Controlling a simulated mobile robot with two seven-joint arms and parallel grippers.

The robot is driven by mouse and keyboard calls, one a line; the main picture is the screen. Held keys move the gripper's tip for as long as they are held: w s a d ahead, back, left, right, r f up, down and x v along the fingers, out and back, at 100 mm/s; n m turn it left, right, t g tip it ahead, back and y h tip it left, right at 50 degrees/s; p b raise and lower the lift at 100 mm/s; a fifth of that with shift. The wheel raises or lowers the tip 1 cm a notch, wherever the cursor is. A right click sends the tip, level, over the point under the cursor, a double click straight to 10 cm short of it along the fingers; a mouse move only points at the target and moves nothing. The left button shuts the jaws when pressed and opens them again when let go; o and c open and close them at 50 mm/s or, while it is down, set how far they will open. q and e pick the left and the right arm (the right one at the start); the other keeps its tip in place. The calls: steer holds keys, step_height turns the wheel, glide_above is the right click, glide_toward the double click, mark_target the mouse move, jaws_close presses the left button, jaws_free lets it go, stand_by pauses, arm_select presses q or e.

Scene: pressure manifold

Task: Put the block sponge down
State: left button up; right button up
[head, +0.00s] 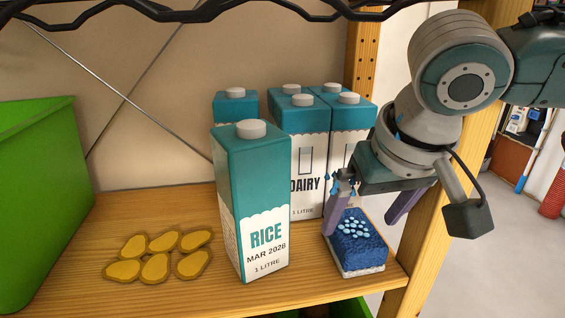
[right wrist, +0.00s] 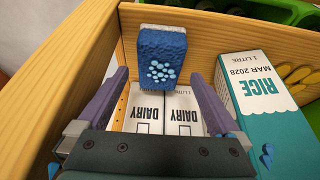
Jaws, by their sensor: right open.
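The block sponge (head: 356,240) is blue with a pale base and light-blue dots on top. It rests on the wooden shelf (head: 190,295) near the right end, right of the rice carton (head: 252,205). My right gripper (head: 368,212) is open above it, with one purple finger at each side of its back part in the head view. In the right wrist view the sponge (right wrist: 162,58) lies just beyond the open fingertips (right wrist: 158,76), with a gap on both sides. My left gripper is in neither view.
Several teal-and-white cartons (head: 305,135) stand behind the sponge. Several yellow-brown flat pieces (head: 157,255) lie left of the rice carton. A green bin (head: 35,190) stands at far left. A wooden post (head: 440,200) rises at the shelf's right end, close to my right arm.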

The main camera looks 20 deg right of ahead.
steer(key=p+v, duration=0.1)
steer(key=v, duration=0.5)
steer(key=shift+s+r+p, duration=0.1)
steer(key=shift+r+p, duration=0.2)
steer(key=shift+p, duration=0.05)
steer(key=s+a+f+n+y, duration=0.2)
steer(key=s+a+n, duration=0.15)
steer(key=a, duration=0.25)
steer(key=s+a+f+n+y, duration=0.2)
steer(key=s+a, duration=0.2)
steer(key=a, duration=0.2)
steer(key=s+d+f+h, duration=0.2)
steer(key=s+d+f, duration=0.2)
steer(key=s, duration=0.5)
steer(key=d+m, duration=0.1)
steer(key=d, duration=0.1)
steer(key=shift+d+f+g+h, duration=0.3)
steer(key=shift+d+h, duration=0.1)
steer(key=shift+s, duration=0.15)
